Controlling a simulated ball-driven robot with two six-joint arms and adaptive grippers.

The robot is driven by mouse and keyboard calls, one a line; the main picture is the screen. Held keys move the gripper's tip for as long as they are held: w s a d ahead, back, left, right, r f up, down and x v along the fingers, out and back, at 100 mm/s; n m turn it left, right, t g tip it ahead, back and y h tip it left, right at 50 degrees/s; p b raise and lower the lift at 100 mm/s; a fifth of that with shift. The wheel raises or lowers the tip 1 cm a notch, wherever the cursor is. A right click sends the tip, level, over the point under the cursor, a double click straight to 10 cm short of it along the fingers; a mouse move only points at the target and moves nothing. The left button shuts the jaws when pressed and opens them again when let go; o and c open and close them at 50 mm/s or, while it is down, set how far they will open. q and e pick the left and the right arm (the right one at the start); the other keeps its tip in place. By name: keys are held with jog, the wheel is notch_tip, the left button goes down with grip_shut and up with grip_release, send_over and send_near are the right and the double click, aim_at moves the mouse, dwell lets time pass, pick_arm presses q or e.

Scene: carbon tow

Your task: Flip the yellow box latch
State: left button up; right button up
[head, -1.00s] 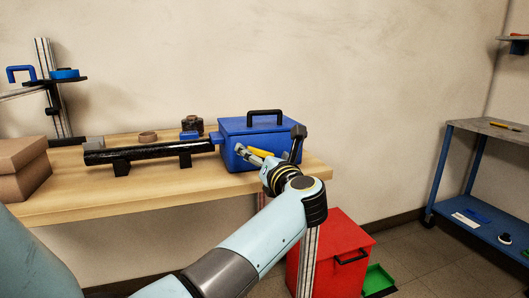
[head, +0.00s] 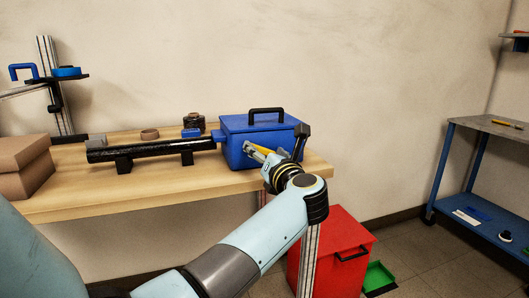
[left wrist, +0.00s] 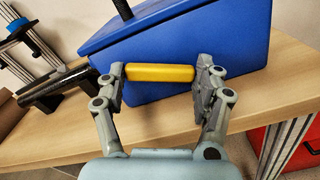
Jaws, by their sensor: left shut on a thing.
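A blue box (head: 238,128) with a black top handle (head: 266,114) stands near the right end of the wooden table. A yellow latch (left wrist: 160,73) lies across its front face in the left wrist view; it also shows in the head view (head: 262,149). My left gripper (left wrist: 160,75) is shut on the yellow latch, with one finger at each end of it. In the head view my left gripper (head: 252,150) reaches the front of the box and partly covers the latch. My right gripper is out of view.
A black tube (head: 140,151) on supports lies left of the box on the table (head: 190,182). Brown boxes (head: 22,165) stand at the left. A red cabinet (head: 345,250) stands below on the right. A blue cart (head: 480,185) stands farther right.

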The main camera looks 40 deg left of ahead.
pick_arm(q)
jog(key=shift+r+m+p, duration=0.3)
jog(key=shift+m+p, duration=0.3)
jog(key=shift+p, duration=0.05)
jog(key=m+p, duration=0.3)
jog(key=w+r+m+p, duration=0.1)
jog(key=m+p, duration=0.1)
jog(key=shift+d, duration=0.25)
jog(key=m+p, duration=0.1)
jog(key=m, duration=0.1)
jog(key=m+p, duration=0.1)
jog(key=shift+w+d+m+p, duration=0.15)
jog(key=shift+w+m+p, duration=0.15)
jog(key=shift+m+p, duration=0.1)
jog(key=shift+w+d+m+p, duration=0.15)
jog(key=shift+m+p, duration=0.2)
jog(key=shift+m, duration=0.3)
jog(key=shift+w+m+p, duration=0.15)
jog(key=shift+m+p, duration=0.2)
jog(key=shift+m, duration=0.3)
jog(key=shift+f+m, duration=0.1)
jog(key=shift+m, duration=0.2)
jog(key=o, duration=1.2)
